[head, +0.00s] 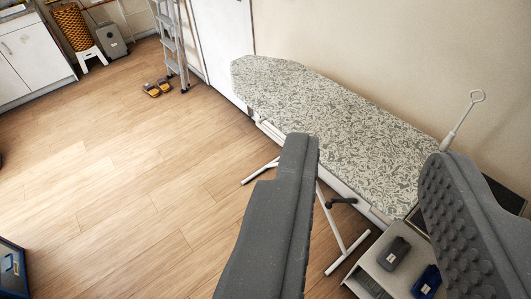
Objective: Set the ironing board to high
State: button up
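The ironing board (325,122) stands along the wall, with a patterned grey-and-white cover and white legs (340,243). A dark lever (341,201) shows under its near edge. My gripper (365,170) is open, its two dark grey fingers wide apart. The left finger overlaps the lower view in front of the floor and legs; the right finger, with a studded pad, is at the right edge. The board's near end shows between the fingers. I see nothing held. Part of the legs is hidden behind the left finger.
A small shelf (368,263) with dark and blue items is at the lower right. A stepladder (172,45) and yellow-and-dark shoes (157,87) are at the back. A blue crate (12,270) is at the lower left. The wooden floor left of the board is clear.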

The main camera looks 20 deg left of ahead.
aim_at(373, 156)
jog(key=z, duration=0.1)
jog(key=i, duration=1.3)
jog(key=u, duration=0.6)
